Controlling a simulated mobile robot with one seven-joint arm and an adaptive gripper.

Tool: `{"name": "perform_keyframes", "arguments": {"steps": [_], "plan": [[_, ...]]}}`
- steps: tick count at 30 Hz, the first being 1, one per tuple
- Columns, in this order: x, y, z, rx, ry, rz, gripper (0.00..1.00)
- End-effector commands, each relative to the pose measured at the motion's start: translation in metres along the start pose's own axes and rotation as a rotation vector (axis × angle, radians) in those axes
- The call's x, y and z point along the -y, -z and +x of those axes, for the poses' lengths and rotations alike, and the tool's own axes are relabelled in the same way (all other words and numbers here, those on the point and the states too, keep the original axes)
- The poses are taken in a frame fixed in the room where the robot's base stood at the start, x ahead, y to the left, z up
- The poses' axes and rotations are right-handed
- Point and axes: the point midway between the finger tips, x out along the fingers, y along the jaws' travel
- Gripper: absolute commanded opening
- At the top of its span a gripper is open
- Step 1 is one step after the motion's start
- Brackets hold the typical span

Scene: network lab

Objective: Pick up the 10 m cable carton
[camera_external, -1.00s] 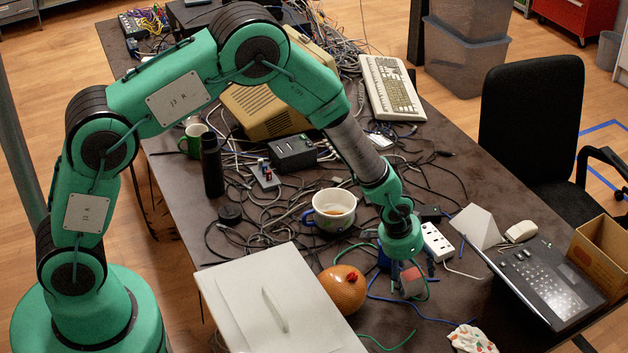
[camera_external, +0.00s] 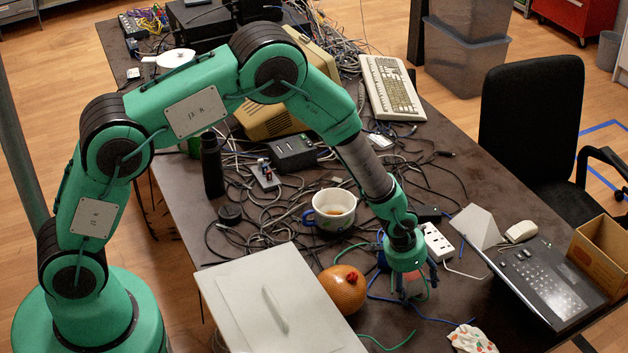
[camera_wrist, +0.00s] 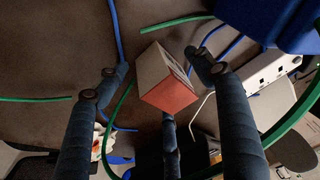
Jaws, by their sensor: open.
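The cable carton, a small box with a red-orange face and pale sides (camera_wrist: 166,80), shows in the wrist view between the fingers of my gripper (camera_wrist: 150,85). I cannot read its printing well. The fingers are open and stand apart from the carton on both sides, with a third finger at the bottom of the view. In the external view my gripper (camera_external: 412,280) points down over the right part of the table, and the carton (camera_external: 412,287) is mostly hidden below it.
An orange round fruit-like object (camera_external: 343,289) lies left of my gripper. A white power strip (camera_external: 436,242) lies behind it, and a laptop (camera_external: 550,282) stands to the right. Blue and green cables run around the carton. A white mug (camera_external: 333,209) stands further back.

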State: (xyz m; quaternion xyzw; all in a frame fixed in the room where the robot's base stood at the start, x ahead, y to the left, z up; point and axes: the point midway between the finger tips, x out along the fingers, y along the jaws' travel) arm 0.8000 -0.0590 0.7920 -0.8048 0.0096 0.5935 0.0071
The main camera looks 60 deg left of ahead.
Motion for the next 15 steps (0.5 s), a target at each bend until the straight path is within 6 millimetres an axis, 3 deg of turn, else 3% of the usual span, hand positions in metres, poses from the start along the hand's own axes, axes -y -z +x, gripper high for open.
{"name": "perform_keyframes", "arguments": {"steps": [7, 15], "plan": [[0.0000, -0.0001, 0.0000, 0.000, 0.000, 0.000, 0.68], [0.0000, -0.0001, -0.0001, 0.000, 0.000, 0.000, 0.16]]}}
